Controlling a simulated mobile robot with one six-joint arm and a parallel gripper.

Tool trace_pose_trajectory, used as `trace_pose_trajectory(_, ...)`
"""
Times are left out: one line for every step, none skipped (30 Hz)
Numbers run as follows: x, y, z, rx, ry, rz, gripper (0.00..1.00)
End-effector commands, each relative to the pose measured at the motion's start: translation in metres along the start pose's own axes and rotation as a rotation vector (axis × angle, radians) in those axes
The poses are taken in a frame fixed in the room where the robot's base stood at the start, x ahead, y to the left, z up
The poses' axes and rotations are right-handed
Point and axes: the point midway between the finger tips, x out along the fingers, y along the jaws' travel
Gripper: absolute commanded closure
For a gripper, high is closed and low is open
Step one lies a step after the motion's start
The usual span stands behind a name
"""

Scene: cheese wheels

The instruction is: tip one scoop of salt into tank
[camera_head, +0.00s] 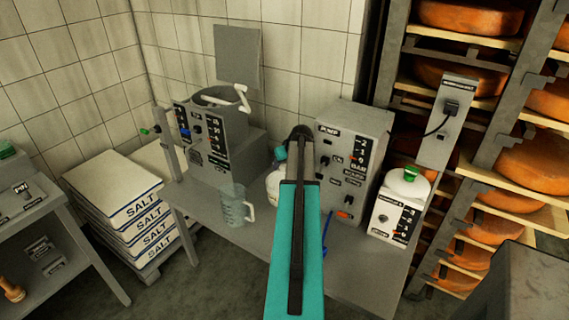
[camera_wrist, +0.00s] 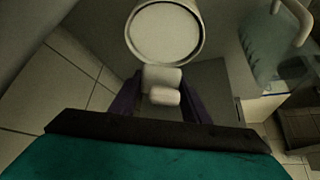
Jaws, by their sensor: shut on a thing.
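My gripper (camera_wrist: 161,92) shows in the wrist view with its dark purple fingers on either side of a white handle. It is shut on this handle, which seems to belong to the round, pale, rimmed scoop (camera_wrist: 165,30). I cannot tell whether the pale face is salt or the bare inside. In the head view my teal arm hides the gripper. The grey tank (camera_head: 205,140) stands at the back left of the table, its round mouth open and a bent white part at the rim. Sacks marked SALT (camera_head: 125,195) are stacked left of the table.
A clear measuring jug (camera_head: 232,208) stands on the grey table (camera_head: 355,265), also in the wrist view (camera_wrist: 268,45). A white bottle (camera_head: 273,185) is partly behind my arm. A grey control box (camera_head: 355,150) and a white canister (camera_head: 398,208) stand right. Cheese racks (camera_head: 480,120) rise behind.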

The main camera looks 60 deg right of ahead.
Motion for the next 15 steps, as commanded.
trace_pose_trajectory(0.001,0.000,0.000,0.000,0.000,0.000,0.79)
trace_pose_trajectory(0.001,0.000,0.001,0.000,0.000,0.000,0.79)
trace_pose_trajectory(0.002,0.000,0.001,0.001,0.000,0.000,0.79)
trace_pose_trajectory(0.002,0.000,0.002,0.001,0.000,0.000,0.79)
trace_pose_trajectory(0.003,0.001,0.002,0.001,0.000,0.000,0.79)
trace_pose_trajectory(0.004,0.001,0.003,0.001,0.000,0.000,0.79)
trace_pose_trajectory(0.005,0.001,0.003,0.001,0.000,0.000,0.79)
trace_pose_trajectory(0.006,0.001,0.004,0.001,0.000,0.000,0.79)
trace_pose_trajectory(0.007,0.001,0.005,0.001,0.000,0.000,0.79)
trace_pose_trajectory(0.008,0.001,0.006,0.001,0.000,0.000,0.79)
trace_pose_trajectory(0.009,0.001,0.007,0.001,0.000,0.001,0.79)
trace_pose_trajectory(0.011,0.001,0.008,0.001,0.000,0.001,0.79)
trace_pose_trajectory(0.012,0.001,0.008,0.001,0.000,0.001,0.79)
trace_pose_trajectory(0.014,0.001,0.009,0.001,0.000,0.001,0.79)
trace_pose_trajectory(0.015,0.001,0.010,0.001,0.000,0.001,0.79)
